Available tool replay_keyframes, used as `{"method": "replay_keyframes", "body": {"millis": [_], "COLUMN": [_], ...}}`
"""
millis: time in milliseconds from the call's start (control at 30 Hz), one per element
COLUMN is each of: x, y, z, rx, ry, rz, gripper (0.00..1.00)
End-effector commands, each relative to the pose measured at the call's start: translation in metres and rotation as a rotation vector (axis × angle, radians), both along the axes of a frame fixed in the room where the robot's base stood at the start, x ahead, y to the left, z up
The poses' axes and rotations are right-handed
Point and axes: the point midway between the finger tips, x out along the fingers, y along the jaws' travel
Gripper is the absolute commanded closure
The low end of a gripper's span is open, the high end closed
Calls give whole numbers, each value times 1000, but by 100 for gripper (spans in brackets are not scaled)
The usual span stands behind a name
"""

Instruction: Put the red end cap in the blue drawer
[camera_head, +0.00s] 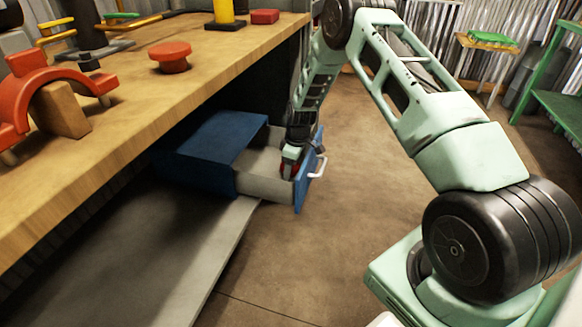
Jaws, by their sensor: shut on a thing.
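The blue drawer (219,134) stands open below the bench, its pale inside showing, with a white handle (318,167) on its front. My gripper (296,164) points down at the front end of the drawer, close to its front panel. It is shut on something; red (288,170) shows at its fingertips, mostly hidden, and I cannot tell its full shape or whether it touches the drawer. A round red cap-like piece (171,54) stands on the bench top; I cannot tell which red piece is the end cap.
The wooden bench (135,118) holds a red arch-shaped clamp (40,88), a wooden block (62,108), a yellow post (223,12) and a red block (265,16). A grey shelf (150,245) lies below. Floor right of the drawer is clear. A green rack (555,100) stands far right.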

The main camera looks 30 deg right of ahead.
Motion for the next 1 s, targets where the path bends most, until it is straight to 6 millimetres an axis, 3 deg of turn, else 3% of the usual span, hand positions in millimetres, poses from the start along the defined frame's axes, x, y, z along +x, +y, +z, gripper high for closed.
{"method": "replay_keyframes", "body": {"millis": [167, 200, 233, 267, 633, 1000], "x": [0, 0, 0, 0, 0, -8], "y": [0, 0, 0, 0, 0, -7], "z": [-4, -3, -3, -3, 5, 77], "rx": [1, 1, 1, 1, 0, 0], "ry": [1, 1, 1, 1, 0, -1], "rz": [0, 0, 0, 0, 0, -2], "gripper": [73, 29, 20, 18, 18, 18]}}
